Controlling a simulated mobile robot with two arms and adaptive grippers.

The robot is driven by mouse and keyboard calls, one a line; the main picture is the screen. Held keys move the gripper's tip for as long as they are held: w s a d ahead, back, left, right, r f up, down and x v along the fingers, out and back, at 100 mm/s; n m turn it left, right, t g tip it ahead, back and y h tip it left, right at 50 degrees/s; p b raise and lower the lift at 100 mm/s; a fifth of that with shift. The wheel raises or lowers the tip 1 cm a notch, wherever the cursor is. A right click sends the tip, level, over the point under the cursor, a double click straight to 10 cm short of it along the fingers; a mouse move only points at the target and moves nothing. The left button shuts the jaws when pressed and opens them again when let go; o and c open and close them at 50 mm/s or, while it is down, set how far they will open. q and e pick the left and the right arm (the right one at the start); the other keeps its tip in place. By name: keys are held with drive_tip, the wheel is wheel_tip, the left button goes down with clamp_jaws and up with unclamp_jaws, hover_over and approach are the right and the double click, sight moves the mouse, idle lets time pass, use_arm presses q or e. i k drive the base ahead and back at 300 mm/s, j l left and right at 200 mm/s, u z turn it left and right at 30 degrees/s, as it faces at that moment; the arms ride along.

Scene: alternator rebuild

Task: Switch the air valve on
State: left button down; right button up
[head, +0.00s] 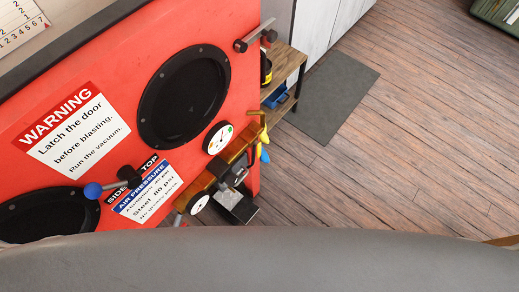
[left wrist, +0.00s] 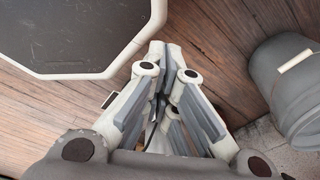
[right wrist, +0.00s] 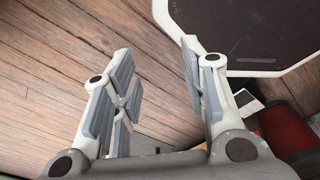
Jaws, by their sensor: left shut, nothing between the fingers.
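Brass air piping (head: 232,158) runs slantwise along the lower right edge of the red blast cabinet (head: 140,60) in the head view. My left gripper (left wrist: 158,75) is shut and empty in the left wrist view, over the floor. My right gripper (right wrist: 157,62) is open and empty in the right wrist view. Neither gripper shows in the head view, and both are away from the valve.
Two round gauges (head: 219,138) (head: 199,204) and a dark regulator body (head: 236,176) sit along the piping. A wooden shelf (head: 287,62) stands beyond the cabinet. A grey bin (left wrist: 300,85) stands right of my left gripper.

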sight(258, 144)
drive_tip(key=k+l, duration=0.1)
drive_tip(key=l, duration=0.7)
drive_tip(key=k+l, duration=0.15)
drive_tip(key=l, duration=0.25)
drive_tip(key=k+l, duration=0.1)
drive_tip(key=l, duration=0.3)
